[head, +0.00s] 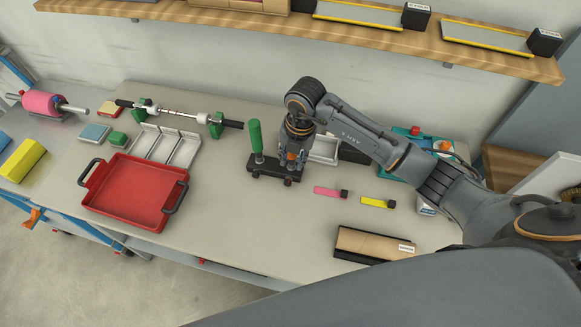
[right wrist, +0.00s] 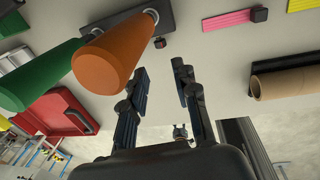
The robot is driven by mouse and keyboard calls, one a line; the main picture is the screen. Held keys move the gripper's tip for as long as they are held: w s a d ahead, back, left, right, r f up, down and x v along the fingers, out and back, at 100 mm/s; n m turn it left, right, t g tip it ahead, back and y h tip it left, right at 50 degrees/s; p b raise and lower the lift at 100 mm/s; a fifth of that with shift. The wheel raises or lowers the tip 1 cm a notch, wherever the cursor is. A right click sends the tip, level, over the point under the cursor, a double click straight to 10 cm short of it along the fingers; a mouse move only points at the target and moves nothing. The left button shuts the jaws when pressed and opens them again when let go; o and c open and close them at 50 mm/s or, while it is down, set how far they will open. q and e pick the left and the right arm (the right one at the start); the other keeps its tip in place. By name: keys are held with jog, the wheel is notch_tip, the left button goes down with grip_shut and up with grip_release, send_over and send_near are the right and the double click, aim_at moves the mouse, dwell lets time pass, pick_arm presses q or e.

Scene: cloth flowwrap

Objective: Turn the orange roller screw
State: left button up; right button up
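The orange roller screw (right wrist: 108,55) is a tapered orange handle, large and close in the right wrist view. In the head view only a bit of orange shows beneath my right gripper. A matching green handle (head: 256,137) stands to its left, also in the right wrist view (right wrist: 40,72). Both stand on a dark base block (head: 268,169) on the table. My right gripper (right wrist: 160,68) is open and empty. Its fingers are to the right of the orange handle in the wrist view, not around it; I cannot tell whether the nearer finger touches it. My left gripper is not in view.
A red tray (head: 128,192) lies left on the table (head: 235,225). Pink (head: 326,191) and yellow (head: 374,202) strips and a brown roll on a dark holder (head: 373,244) lie right of the base. A wooden shelf (head: 340,32) runs above. The table front middle is clear.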

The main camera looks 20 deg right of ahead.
jog(key=shift+r, duration=0.6)
jog(key=shift+o, duration=0.2)
